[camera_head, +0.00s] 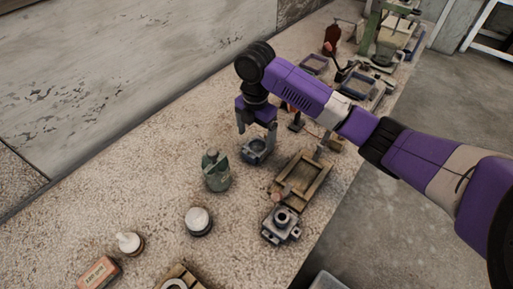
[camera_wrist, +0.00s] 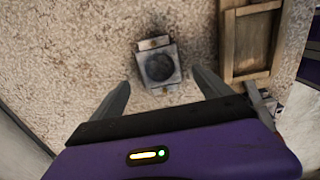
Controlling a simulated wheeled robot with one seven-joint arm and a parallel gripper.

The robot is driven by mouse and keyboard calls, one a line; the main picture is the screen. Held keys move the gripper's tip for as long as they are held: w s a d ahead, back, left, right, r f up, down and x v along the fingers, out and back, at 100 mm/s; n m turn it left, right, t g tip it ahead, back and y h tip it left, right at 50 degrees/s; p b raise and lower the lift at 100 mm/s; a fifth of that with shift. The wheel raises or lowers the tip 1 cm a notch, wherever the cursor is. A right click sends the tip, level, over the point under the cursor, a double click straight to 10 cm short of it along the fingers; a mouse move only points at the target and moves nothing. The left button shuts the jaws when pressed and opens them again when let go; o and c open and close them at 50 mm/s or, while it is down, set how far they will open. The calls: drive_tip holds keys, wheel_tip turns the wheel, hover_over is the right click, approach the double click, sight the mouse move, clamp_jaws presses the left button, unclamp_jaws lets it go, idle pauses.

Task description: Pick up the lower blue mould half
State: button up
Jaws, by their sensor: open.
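A dark blue-grey mould half with a round hollow in its top (camera_head: 253,155) sits on the speckled bench top in the head view. In the wrist view the same mould half (camera_wrist: 172,51) lies just beyond the fingers, near the middle, with small tan patches at its ends. My gripper (camera_head: 257,138) points down above the mould half, with its fingers apart and nothing held. In the wrist view my gripper (camera_wrist: 160,80) shows one finger to each side of the near end of the block. I cannot tell whether the fingers touch it.
A wooden tray (camera_head: 312,186) lies right of the mould half, and a grey metal block (camera_head: 281,226) stands in front of it. A green bottle (camera_head: 215,172) stands to the left. Bare bench lies farther left. The bench's edge is to the right.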

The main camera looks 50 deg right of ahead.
sight(257, 150)
drive_tip(key=shift+d+f+p, duration=0.2)
drive_tip(key=shift+f, duration=0.95)
drive_tip(key=shift+d+f+p, duration=0.15)
drive_tip(key=shift+f+p, duration=0.05)
drive_tip(key=shift+f, duration=0.95)
drive_tip(key=c, duration=1.7)
